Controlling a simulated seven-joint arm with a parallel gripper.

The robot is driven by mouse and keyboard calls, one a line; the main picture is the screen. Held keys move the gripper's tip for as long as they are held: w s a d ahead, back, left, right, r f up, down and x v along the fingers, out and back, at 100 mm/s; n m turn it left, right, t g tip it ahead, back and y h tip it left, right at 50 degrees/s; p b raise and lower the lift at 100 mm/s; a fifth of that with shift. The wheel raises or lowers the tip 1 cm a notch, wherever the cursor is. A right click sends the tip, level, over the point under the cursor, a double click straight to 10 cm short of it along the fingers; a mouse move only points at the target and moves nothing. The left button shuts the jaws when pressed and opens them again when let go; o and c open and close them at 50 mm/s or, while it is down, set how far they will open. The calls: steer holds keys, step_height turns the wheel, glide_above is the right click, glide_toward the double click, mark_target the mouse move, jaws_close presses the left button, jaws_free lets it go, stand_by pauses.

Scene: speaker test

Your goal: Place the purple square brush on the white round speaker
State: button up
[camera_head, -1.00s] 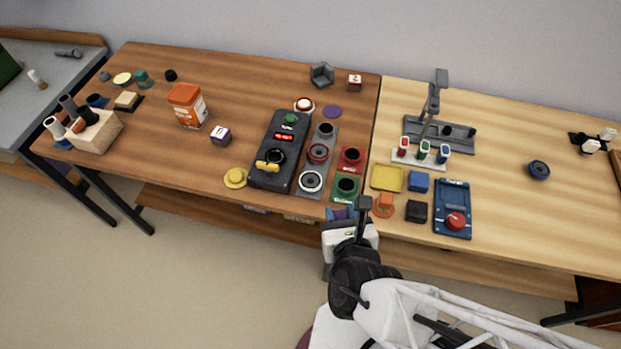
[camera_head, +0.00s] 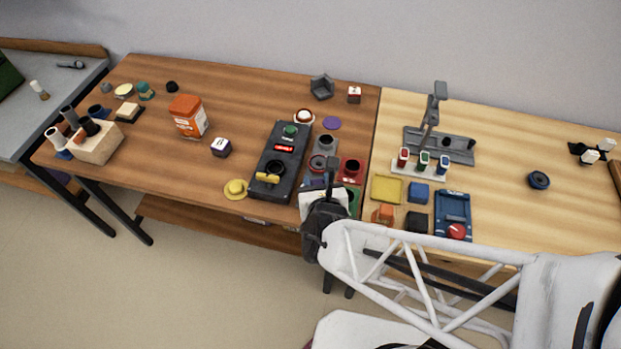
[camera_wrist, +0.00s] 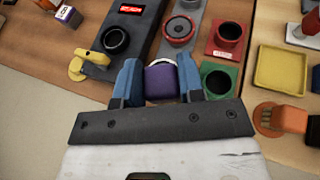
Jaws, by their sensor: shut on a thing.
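My gripper (camera_wrist: 160,75) is shut on the purple brush (camera_wrist: 162,84), which sits between its two blue fingers in the wrist view. A thin white edge (camera_wrist: 162,62) shows just beyond the brush, apparently the rim of the white round speaker; the rest of that speaker is hidden behind the brush and fingers. I cannot tell whether the brush touches it. In the head view, my gripper (camera_head: 318,184) is over the front end of the grey strip and hides the white speaker there.
A red round speaker (camera_wrist: 180,27) is farther along the grey strip. A black panel (camera_wrist: 137,22) with a yellow lever (camera_wrist: 92,59) lies left. A green square holder (camera_wrist: 217,78) and a red one (camera_wrist: 228,35) stand close right. A yellow tray (camera_wrist: 281,70) is farther right.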

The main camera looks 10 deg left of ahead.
mark_target(311, 180)
steer(key=shift+w+a+f, duration=0.1)
steer(key=shift+w+a, duration=0.5)
steer(key=shift+w, duration=0.25)
steer(key=shift+w+a+f, duration=0.1)
steer(key=shift+w+a, duration=0.5)
steer(key=shift+w, duration=0.25)
steer(key=shift+f, duration=1.75)
steer(key=shift+f, duration=0.15)
steer(key=o, duration=0.9)
steer(key=shift+r+v, duration=0.1)
steer(key=shift+v, duration=2.9)
steer(key=shift+r+v, duration=0.15)
steer(key=shift+v, duration=2.9)
